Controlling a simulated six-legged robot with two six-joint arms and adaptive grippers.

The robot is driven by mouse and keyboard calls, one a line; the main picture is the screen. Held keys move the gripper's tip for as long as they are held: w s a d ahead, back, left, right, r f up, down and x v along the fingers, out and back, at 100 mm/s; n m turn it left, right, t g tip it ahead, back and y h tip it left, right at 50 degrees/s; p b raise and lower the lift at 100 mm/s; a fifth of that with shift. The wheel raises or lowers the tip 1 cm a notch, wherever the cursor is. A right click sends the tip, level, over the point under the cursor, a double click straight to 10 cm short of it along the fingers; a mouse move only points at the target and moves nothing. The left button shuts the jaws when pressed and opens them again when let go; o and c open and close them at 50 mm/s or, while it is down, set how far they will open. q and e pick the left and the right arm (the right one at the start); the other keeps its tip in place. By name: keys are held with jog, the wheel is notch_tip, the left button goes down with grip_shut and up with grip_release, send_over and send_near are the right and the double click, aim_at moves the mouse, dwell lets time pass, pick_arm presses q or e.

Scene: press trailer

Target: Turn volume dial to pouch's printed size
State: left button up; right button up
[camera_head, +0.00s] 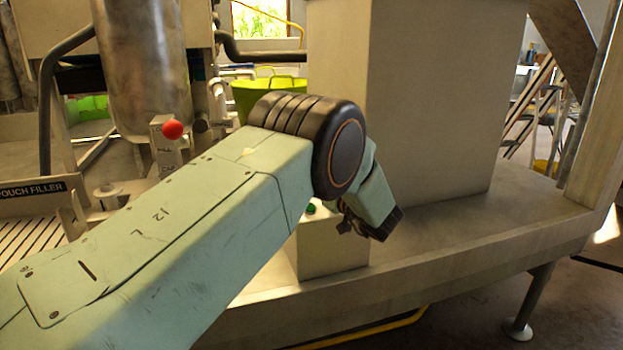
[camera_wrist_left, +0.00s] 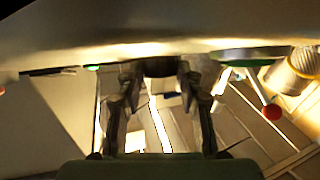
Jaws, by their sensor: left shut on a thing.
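My left arm comes in from the left in the head view and ends in dark gripper fingers (camera_head: 352,222) beside a pale box. In the left wrist view the two fingers (camera_wrist_left: 158,78) have their tips on either side of a dark round knob (camera_wrist_left: 160,67), which looks like the volume dial. The gripper is shut on it. The dial's marks and pointer cannot be read. In the head view my arm hides the dial. I cannot make out a pouch or its printed size. My right gripper is not in view.
The pale box (camera_head: 332,256) has a green button (camera_head: 310,208). A red ball knob (camera_head: 172,129) stands by a marked post, left of my wrist. A metal cylinder (camera_head: 145,75), a green tub (camera_head: 268,96) and a tall pale cabinet (camera_head: 425,95) stand behind. The bench top is clear at right.

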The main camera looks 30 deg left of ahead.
pick_arm(q)
jog(key=shift+w+r+n+g, duration=0.1)
jog(key=shift+r+n+g, duration=0.2)
jog(key=shift+n, duration=0.1)
jog(key=o, duration=1.2)
jog(key=shift+f, duration=0.15)
jog(key=shift+c, duration=0.2)
jog(key=shift+f, duration=0.1)
jog(key=v, duration=1.2)
